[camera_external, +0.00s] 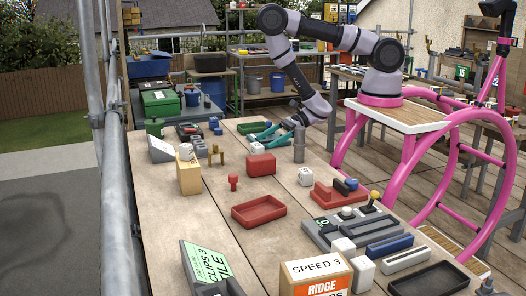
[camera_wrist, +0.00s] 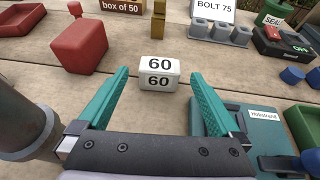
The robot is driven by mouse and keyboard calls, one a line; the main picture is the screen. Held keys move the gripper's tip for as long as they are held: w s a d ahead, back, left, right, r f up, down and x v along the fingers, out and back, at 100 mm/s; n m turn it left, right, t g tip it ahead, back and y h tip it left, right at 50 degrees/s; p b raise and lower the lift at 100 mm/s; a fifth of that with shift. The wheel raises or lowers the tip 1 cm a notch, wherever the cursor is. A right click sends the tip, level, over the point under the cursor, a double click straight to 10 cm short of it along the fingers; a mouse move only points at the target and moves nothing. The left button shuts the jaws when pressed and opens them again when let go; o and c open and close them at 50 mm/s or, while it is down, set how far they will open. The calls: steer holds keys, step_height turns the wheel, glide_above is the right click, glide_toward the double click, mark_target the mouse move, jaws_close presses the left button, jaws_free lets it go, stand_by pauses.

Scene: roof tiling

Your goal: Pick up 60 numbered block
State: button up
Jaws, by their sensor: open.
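The block numbered 60 (camera_wrist: 159,73) is a small white cuboid with black digits on its top and front faces. In the wrist view it rests on the wooden table, centred ahead of the fingertips and apart from them. My gripper (camera_wrist: 158,80) has teal fingers spread wide, with nothing held between them.
A grey cylinder (camera_wrist: 22,125) stands close beside the left finger. A red box (camera_wrist: 79,46) lies ahead on the left. A teal case (camera_wrist: 240,125) sits beside the right finger, with a blue knob (camera_wrist: 311,161) near it. Bare wood surrounds the block.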

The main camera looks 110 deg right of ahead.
mark_target(253, 151)
steer(key=shift+s+f, duration=0.25)
steer(key=shift+f, duration=0.15)
steer(key=shift+w+f, duration=0.15)
steer(key=shift+w, duration=0.1)
steer(key=x, duration=0.6)
steer(key=shift+w+f, duration=0.2)
steer(key=shift+w, duration=0.1)
steer(key=c, duration=1.3)
